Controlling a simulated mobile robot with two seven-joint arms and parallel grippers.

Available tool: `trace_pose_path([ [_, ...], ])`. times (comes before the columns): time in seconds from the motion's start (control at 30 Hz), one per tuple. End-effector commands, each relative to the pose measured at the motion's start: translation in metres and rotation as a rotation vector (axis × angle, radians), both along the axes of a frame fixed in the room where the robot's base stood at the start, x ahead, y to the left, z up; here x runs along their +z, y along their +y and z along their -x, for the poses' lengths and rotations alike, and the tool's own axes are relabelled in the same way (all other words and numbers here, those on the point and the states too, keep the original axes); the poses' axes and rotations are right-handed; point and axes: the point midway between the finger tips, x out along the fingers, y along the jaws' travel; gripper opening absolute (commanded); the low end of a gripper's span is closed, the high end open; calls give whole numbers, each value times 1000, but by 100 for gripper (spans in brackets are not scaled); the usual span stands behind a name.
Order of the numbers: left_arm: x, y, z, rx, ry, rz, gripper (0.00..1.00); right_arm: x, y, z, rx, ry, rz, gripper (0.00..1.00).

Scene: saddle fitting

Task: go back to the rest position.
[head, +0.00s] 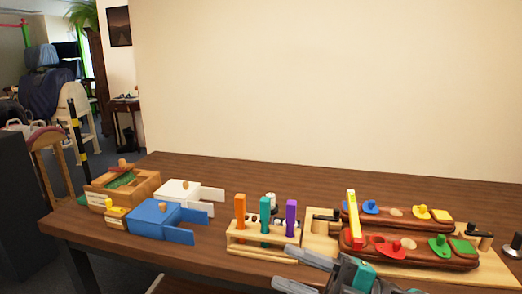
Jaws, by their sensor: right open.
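My right gripper (284,267) is at the bottom middle of the head view, over the front of the brown wooden table (231,265). Its two grey fingers point left and stand apart, with nothing seen between them. It is in front of the wooden rack (262,243) and the red saddle-like block (408,254). Its lower part is cut off by the picture edge. My left gripper is not in view.
The rack holds orange (240,215), teal (265,220) and purple (291,217) upright pieces. A yellow bar (354,218) stands upright at the long blocks. Blue (154,219), white (177,192) and wooden (140,183) boxes stand left. The table's back is clear.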

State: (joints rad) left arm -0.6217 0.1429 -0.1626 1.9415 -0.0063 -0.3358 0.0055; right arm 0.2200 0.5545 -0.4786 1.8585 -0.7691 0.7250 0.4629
Motion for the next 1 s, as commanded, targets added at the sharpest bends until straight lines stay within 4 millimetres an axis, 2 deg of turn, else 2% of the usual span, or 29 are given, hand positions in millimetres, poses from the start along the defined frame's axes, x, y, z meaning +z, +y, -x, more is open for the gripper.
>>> trace_pose_path([
  [0.03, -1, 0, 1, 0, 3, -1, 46, -11, -5, -5, -93, 90, -88, 45],
  [0.07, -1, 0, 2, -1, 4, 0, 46, -17, -10, -10, -157, 142, -135, 45],
  [0.17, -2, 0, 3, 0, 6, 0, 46, -51, -34, -21, -371, 340, -254, 45],
  [0.27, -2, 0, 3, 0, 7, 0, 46, -104, -61, -19, -585, 571, -324, 45],
  [0.37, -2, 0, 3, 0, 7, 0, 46, -168, -88, 1, -785, 824, -346, 45],
  [0.4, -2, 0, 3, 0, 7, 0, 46, -193, -96, 14, -853, 920, -342, 45],
  [0.5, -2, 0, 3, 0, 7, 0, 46, -243, -111, 49, -977, 1126, -321, 45],
  [0.6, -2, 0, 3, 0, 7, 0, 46, -276, -118, 80, -1051, 1277, -294, 45],
  [0.7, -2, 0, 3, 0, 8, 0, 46, -294, -121, 101, -1089, 1366, -273, 45],
  [0.77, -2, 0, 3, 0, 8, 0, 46, -299, -122, 107, -1100, 1396, -268, 45],
  [1.0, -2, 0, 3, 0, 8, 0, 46, -302, -122, 110, -1106, 1408, -263, 45],
])
